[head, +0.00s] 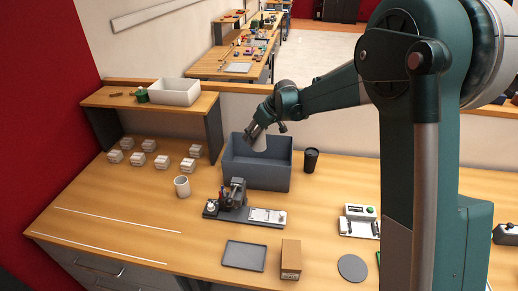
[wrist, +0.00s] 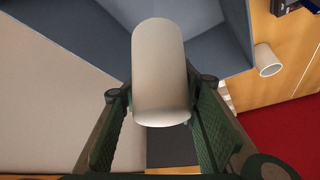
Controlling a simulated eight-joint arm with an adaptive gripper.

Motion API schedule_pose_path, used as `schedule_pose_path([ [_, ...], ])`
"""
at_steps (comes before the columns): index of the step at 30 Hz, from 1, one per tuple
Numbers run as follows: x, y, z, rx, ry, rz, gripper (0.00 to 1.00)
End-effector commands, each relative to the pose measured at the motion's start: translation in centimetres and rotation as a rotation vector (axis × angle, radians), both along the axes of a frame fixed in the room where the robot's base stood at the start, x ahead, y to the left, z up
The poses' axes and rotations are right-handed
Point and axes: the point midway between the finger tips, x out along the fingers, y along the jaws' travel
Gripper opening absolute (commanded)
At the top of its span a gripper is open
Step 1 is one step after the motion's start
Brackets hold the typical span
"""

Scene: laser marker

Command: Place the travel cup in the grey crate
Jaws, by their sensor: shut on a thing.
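My gripper (head: 261,136) is shut on a plain pale cylindrical cup (head: 260,144). In the wrist view the cup (wrist: 162,65) sits between the two green finger pads. The grey crate (head: 256,178) stands open near the back of the bench. My gripper holds the cup over the crate's opening, in front of its back wall in the head view. The crate's inside (wrist: 217,50) shows behind the cup in the wrist view. A tall dark tumbler (head: 311,161) stands upright just right of the crate, apart from my gripper.
A white mug (head: 182,187) stands left of the crate; it also shows in the wrist view (wrist: 267,60). A marking machine (head: 234,197) stands close before the crate. Several small white blocks (head: 137,159) lie at left. A white bin (head: 174,92) sits on the shelf.

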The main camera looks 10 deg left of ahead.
Motion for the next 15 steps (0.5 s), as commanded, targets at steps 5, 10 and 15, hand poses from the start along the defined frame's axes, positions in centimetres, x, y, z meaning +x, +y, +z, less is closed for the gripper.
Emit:
schedule_pose_path([
  [5,0.0,0.0,-3.2,0.001,0.002,-0.001,0.18],
  [10,0.0,0.0,-5.0,0.001,0.002,-0.001,0.18],
  [15,0.0,0.0,-5.4,0.002,0.003,-0.001,0.18],
])
